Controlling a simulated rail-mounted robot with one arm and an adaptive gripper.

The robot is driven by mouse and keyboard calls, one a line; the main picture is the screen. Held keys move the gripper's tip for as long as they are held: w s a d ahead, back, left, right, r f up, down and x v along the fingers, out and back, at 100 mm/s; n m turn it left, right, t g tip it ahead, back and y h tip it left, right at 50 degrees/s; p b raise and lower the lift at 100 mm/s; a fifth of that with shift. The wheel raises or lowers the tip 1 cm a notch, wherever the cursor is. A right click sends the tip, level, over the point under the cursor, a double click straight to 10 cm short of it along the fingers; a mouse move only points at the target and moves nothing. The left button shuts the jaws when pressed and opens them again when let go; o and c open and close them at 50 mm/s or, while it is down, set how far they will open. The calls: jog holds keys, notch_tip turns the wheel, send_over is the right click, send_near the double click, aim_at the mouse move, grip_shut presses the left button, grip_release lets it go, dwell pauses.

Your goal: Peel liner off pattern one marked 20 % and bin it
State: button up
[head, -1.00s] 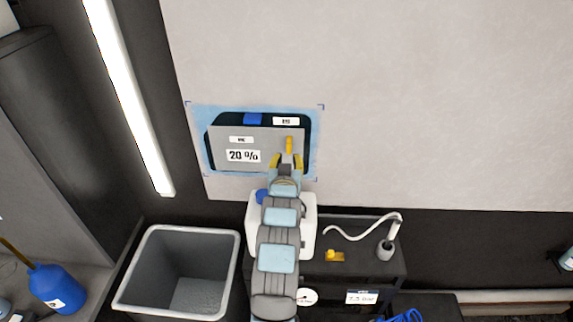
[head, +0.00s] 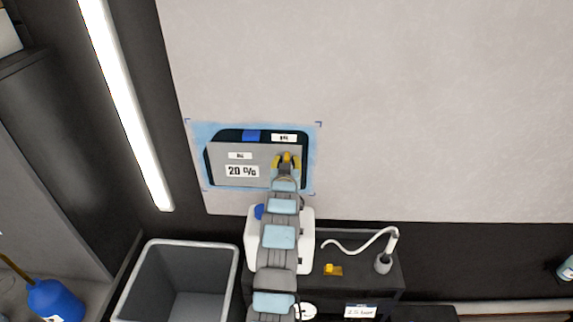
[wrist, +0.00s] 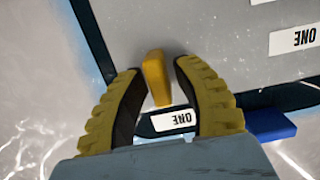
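Pattern one is a dark film sheet (head: 220,135) on a blue-bordered patch of the pale board. A grey liner (head: 222,155) marked "20 %" covers most of it. A blue tab (head: 251,136) sits at its upper edge. A yellow tab (wrist: 156,78) stands at the liner's edge. My gripper (head: 287,160) is over the liner's upper right corner. In the wrist view its yellow ribbed fingers (wrist: 158,70) are apart, with the yellow tab between them and gaps visible on both sides. Labels reading "ONE" show on the liner and the film.
An open grey bin (head: 180,275) stands at the lower left and looks empty. A dark cart (head: 345,285) with a white container (head: 308,240), a curved-spout bottle (head: 383,263) and a small yellow item (head: 333,269) lies below the board. The board's right side is clear.

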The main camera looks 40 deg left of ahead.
jog(key=shift+w+a+f, duration=0.1)
jog(key=shift+w+a, duration=0.15)
jog(key=shift+w, duration=0.1)
grip_shut()
